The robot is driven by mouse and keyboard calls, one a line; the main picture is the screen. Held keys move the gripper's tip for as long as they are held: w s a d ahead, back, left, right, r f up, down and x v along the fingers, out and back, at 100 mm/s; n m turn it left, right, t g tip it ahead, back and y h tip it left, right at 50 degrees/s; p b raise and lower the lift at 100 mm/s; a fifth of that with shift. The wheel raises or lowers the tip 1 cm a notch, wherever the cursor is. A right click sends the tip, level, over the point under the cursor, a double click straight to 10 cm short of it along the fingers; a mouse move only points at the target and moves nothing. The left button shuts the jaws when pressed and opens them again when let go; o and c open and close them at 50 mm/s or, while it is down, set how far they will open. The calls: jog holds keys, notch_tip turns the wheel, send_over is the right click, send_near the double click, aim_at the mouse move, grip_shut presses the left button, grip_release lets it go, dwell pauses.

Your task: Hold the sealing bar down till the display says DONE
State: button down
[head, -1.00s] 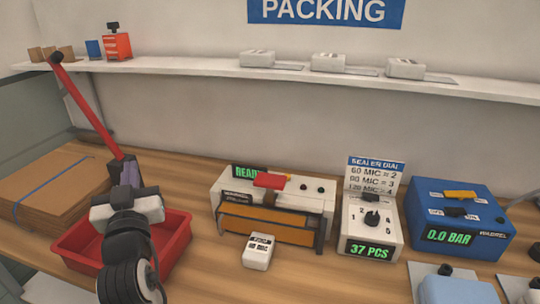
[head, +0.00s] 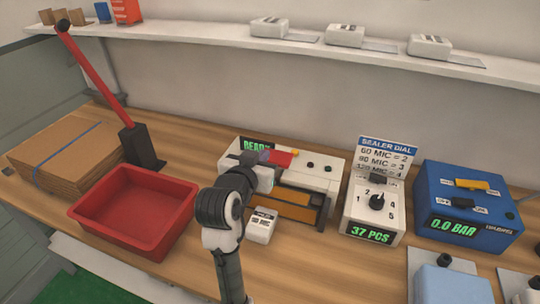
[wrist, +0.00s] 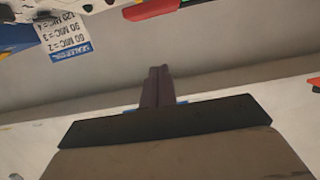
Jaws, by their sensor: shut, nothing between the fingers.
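The white sealer (head: 325,176) stands mid-bench, with an orange front strip (head: 297,206). Its green-lit display (head: 257,144) appears to read READY, partly covered by my arm. A red handle (head: 281,158) sits on top, presumably on the sealing bar; the bar itself is hard to make out. My gripper (head: 265,157) is over the sealer's left part, just left of the handle in the head view. Whether it touches is unclear. In the wrist view its purple-grey fingers (wrist: 157,86) are together and empty. A red piece (wrist: 150,9) shows at the top there.
A small white labelled block (head: 262,226) stands before the sealer. Right of it are the dial unit (head: 354,216), showing 37 PCS, and the blue box (head: 470,212), showing 0.0 BAR. Left are a red tray (head: 130,232), cardboard (head: 65,155) and a red-levered post (head: 143,148).

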send_over(274, 161)
notch_tip(274, 161, down, 2)
notch_tip(274, 161, down, 3)
jog(key=shift+w+r+b, duration=0.1)
jog(key=shift+w+b, duration=0.05)
jog(key=shift+b, duration=0.4)
jog(key=shift+f+b, duration=0.65)
jog(key=shift+f, duration=0.15)
